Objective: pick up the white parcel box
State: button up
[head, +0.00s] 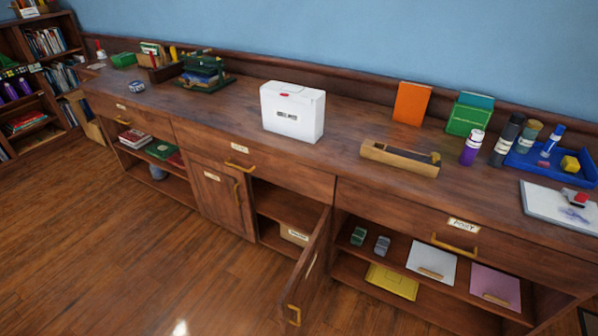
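The white parcel box (293,112) stands upright on the wooden counter (345,116), near its middle. My gripper is not in the head view.
A cabinet door (307,270) stands open below the box, jutting over the floor. A wooden tray (400,158) lies to the box's right, with an orange book (411,103) behind it. A green desk organizer (204,69) stands to the left. The floor at left is clear.

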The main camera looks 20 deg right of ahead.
aim_at(305, 122)
jog(key=i+j+u, duration=0.35)
jog(key=i, duration=0.15)
jog(key=i+j+u, duration=0.15)
jog(key=i+u, duration=0.15)
jog(key=i, duration=0.25)
jog(key=i+u, duration=0.35)
jog(key=i, duration=0.2)
jog(key=i+z, duration=0.1)
jog(key=i, duration=0.8)
jog(key=i+j+z, duration=0.1)
jog(key=i, duration=0.8)
jog(key=i+j+z, duration=0.1)
jog(key=i+z, duration=0.25)
jog(key=z, duration=0.15)
jog(key=i+j+z, duration=0.25)
jog(key=z, duration=0.25)
jog(key=i+j+z, duration=0.6)
jog(key=j+z, duration=0.35)
jog(key=i+j+z, duration=0.15)
jog(key=j+z, duration=0.35)
jog(key=l, duration=0.35)
